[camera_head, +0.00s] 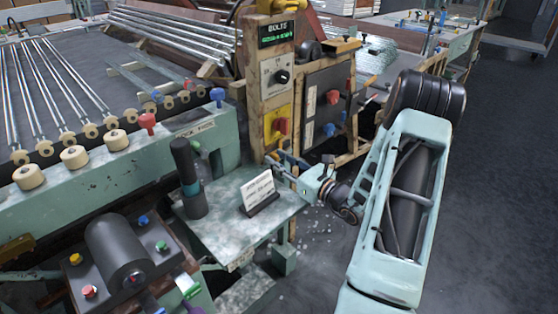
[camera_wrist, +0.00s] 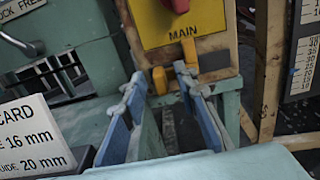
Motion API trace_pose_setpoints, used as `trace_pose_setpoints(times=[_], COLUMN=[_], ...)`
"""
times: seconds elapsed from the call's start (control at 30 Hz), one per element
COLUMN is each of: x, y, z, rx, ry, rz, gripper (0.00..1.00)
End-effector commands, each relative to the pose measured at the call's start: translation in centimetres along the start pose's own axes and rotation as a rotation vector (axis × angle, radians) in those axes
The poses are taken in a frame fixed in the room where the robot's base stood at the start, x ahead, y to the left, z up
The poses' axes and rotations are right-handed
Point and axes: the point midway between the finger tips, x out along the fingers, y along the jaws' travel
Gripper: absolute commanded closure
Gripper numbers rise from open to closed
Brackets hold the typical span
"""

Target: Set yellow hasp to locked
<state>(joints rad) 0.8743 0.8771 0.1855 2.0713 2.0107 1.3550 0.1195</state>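The yellow MAIN plate (camera_head: 271,136) with a red switch handle (camera_head: 281,127) is on the wooden post. It also shows at the top of the wrist view (camera_wrist: 160,38), with the red handle (camera_wrist: 178,5) cut off. Below the plate's lettering, a yellow-orange hasp-like piece (camera_wrist: 190,52) stands upright, and a second yellow-orange tab (camera_wrist: 160,80) is lower left. My gripper (camera_head: 277,161) is open just below the plate. In the wrist view, its blue-padded fingers (camera_wrist: 158,77) are apart, with the lower tab between their tips in the picture. I cannot tell whether they touch it.
A white card (camera_head: 257,190) stands on the green bench top (camera_head: 228,226), left of my gripper. A dark cylinder (camera_head: 187,178) stands farther left. A dark panel with knobs (camera_head: 327,97) is right of the post. Open floor (camera_head: 490,190) lies to the right.

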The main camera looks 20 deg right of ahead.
Motion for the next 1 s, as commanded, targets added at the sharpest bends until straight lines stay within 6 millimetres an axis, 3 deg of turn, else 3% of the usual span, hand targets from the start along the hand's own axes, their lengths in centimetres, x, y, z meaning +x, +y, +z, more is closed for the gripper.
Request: trace_pose_setpoints(times=[0.03, 0.3, 0.67, 1.0], x=[0.0, 0.0, -0.1, -0.1], y=[0.0, 0.0, -0.1, -3.0], z=[0.0, 0.0, 0.0, 0.0], rx=[0.0, 0.0, 0.0, -0.001], ry=[0.0, 0.0, 0.0, 0.0], rz=[0.0, 0.0, 0.0, -0.002], gripper=[0.72, 1.0, 1.0, 1.0])
